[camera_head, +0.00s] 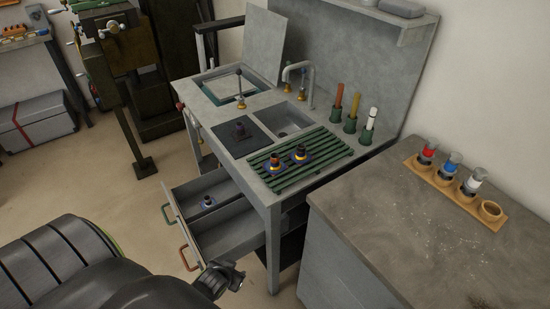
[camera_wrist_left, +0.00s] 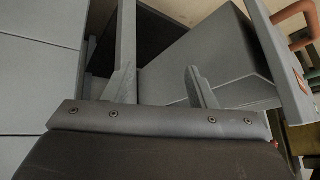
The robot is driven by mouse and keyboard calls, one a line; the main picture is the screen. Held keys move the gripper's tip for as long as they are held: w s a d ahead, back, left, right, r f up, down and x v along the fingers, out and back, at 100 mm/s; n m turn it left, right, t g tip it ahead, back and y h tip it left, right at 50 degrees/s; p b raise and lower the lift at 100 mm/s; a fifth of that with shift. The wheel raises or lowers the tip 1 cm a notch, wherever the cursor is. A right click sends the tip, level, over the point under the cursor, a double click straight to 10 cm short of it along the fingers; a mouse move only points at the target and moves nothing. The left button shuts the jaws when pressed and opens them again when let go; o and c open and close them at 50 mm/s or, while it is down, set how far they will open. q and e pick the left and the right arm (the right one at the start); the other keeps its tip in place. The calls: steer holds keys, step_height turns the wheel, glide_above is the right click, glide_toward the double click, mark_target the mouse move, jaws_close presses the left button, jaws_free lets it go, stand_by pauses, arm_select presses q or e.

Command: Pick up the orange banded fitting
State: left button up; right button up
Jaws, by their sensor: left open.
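Two small dark fittings with blue bases stand on the green slatted rack (camera_head: 325,146) in the head view. The left fitting (camera_head: 275,162) shows a reddish-orange top, and the right fitting (camera_head: 300,153) shows orange-yellow near its top. Which one is the orange banded fitting I cannot tell for sure. A third small fitting (camera_head: 208,202) stands in the open upper drawer. My left gripper (camera_head: 236,276) is low in front of the bench, well away from the rack. In the left wrist view its fingers (camera_wrist_left: 162,85) are apart with nothing between them. My right gripper is not in view.
Two drawers stick out with green and orange handles; the orange handle (camera_head: 188,258) is near my left gripper. A grey counter (camera_head: 400,215) stands at right with a wooden holder (camera_head: 420,166) of capped pieces. A tap (camera_head: 302,70) and several tall holders stand behind the rack.

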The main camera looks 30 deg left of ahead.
arm_select(q)
steer(key=w+r+t+p, duration=0.15)
steer(key=w+r, duration=0.25)
steer(key=r, duration=0.5)
steer(key=w+r+t, duration=0.2)
steer(key=w+r, duration=0.3)
steer(key=r, duration=0.4)
steer(key=n+t+p, duration=0.1)
steer(key=t+p, duration=0.1)
steer(key=t, duration=0.1)
glide_toward(273, 162)
steer(key=shift+y, duration=0.3)
steer(key=x, duration=0.5)
steer(key=shift+w+a+r+p, duration=0.1)
steer(key=shift+w+p, duration=0.25)
steer(key=shift+p, duration=0.05)
steer(key=shift+x, duration=1.1)
steer(key=shift+d+f+p+x, duration=0.15)
steer(key=shift+p+x, duration=0.05)
steer(key=shift+x, duration=0.8)
steer(key=shift+d+f+p+x, duration=0.1)
steer(key=shift+f+p+x, duration=0.1)
steer(key=shift+x, duration=0.75)
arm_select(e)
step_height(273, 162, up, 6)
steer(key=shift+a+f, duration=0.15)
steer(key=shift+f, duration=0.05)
arm_select(q)
jaws_close()
